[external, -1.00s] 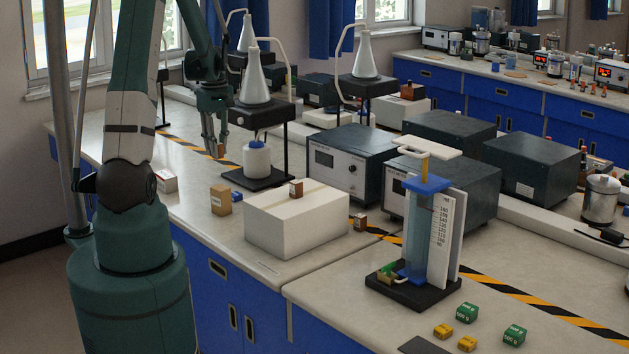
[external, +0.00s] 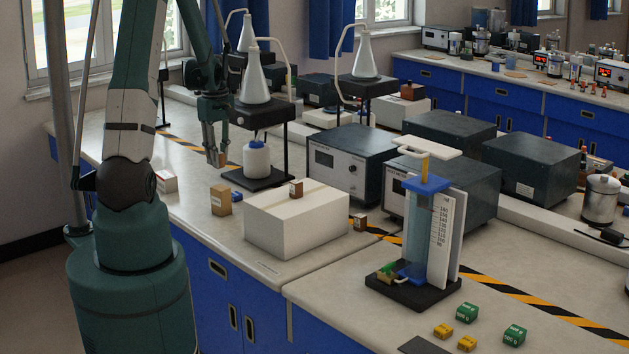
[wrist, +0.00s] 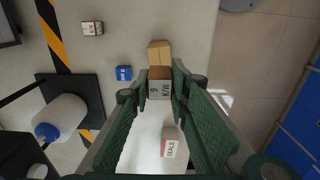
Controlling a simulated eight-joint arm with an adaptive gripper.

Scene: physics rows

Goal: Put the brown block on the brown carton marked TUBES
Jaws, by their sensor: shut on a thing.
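My gripper (external: 218,160) is above the bench, left of the white bottle, with its fingers pointing down. In the wrist view my gripper (wrist: 160,90) is shut on a brown block (wrist: 160,74) with a pale marked face. The block (external: 222,157) shows only as a small brown patch in the external view. A brown carton (external: 220,200) stands upright on the bench, nearer the camera than my gripper and apart from it. In the wrist view the carton (wrist: 159,48) shows just beyond the held block, which partly covers it. Its marking is not readable.
A small blue block (external: 237,197) lies beside the carton. A white box (external: 290,222) carries a small brown block (external: 296,188). The white bottle (external: 256,160) stands on a black stand. A red-and-white box marked SEALS (wrist: 170,148) lies near the bench edge.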

